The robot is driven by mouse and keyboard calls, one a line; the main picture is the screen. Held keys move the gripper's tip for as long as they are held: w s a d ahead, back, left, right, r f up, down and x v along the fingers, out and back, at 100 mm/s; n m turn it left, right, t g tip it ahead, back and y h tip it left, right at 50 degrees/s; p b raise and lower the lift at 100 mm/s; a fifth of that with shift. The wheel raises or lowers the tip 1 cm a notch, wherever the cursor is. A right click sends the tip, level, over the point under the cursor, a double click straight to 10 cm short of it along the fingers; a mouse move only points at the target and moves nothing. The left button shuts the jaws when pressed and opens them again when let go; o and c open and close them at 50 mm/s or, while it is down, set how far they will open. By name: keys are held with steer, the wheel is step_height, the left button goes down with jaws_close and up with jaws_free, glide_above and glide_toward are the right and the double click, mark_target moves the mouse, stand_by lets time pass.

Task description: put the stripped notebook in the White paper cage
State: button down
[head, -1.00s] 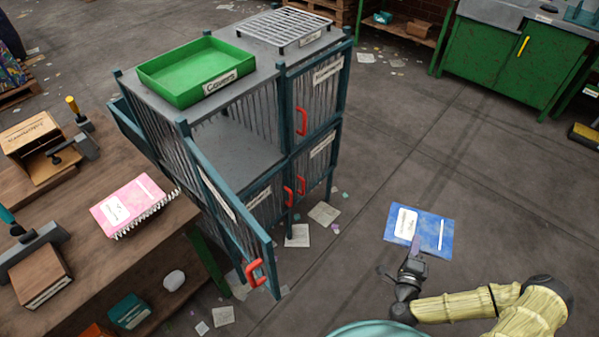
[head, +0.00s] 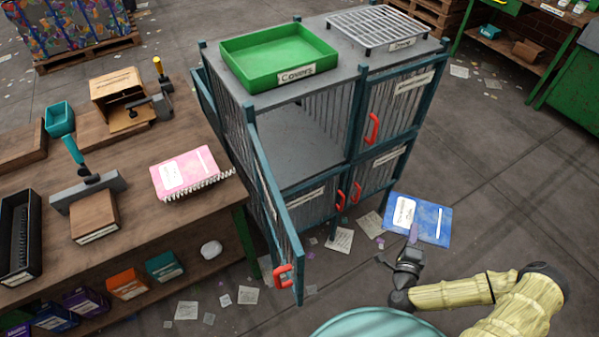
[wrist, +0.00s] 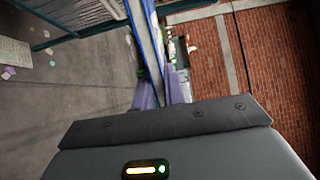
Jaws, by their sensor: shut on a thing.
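A blue notebook (head: 418,221) with a white label and no visible coil is in my gripper (head: 413,236), in front of the cage block and above the floor. In the wrist view the notebook (wrist: 150,38) stands edge-on between the purple fingers of my gripper (wrist: 160,92), which are shut on it. The cage block (head: 350,95) has barred compartments. Its upper left compartment (head: 292,140) is open and looks empty, with its barred door (head: 275,215) swung out towards me. The labels are too small to tell which is White paper.
A green Covers tray (head: 278,55) and a white wire rack (head: 377,30) lie on top of the cages. A pink coil-bound notebook (head: 190,174) lies on the wooden bench (head: 130,215) at left. Paper scraps litter the floor.

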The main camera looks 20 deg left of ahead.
steer(key=shift+w+a, duration=0.15)
steer(key=shift+a, duration=0.1)
